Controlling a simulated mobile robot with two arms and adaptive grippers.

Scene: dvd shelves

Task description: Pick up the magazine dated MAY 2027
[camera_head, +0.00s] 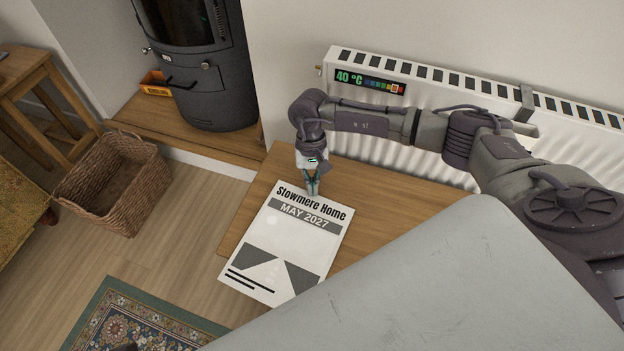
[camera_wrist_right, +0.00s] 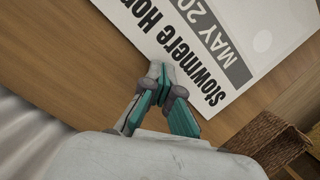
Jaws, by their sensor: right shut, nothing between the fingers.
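The magazine (camera_head: 287,243) lies flat on a wooden table, with "Stowmere Home" and "MAY 2027" printed at its top. Its near left corner reaches past the table's edge. My right gripper (camera_head: 312,193) points down at the magazine's top edge, close to the title. In the right wrist view, the fingertips (camera_wrist_right: 161,69) are together at the edge of the magazine (camera_wrist_right: 226,40), beside the title, with nothing between them. I cannot tell whether the tips touch the paper. My left gripper is not in view.
The table (camera_head: 395,208) stands against a white radiator (camera_head: 440,95) with a 40 °C strip. A wicker basket (camera_head: 117,185) and a patterned rug (camera_head: 125,320) are on the floor at left. A dark stove (camera_head: 205,70) stands behind. My grey body covers the lower right.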

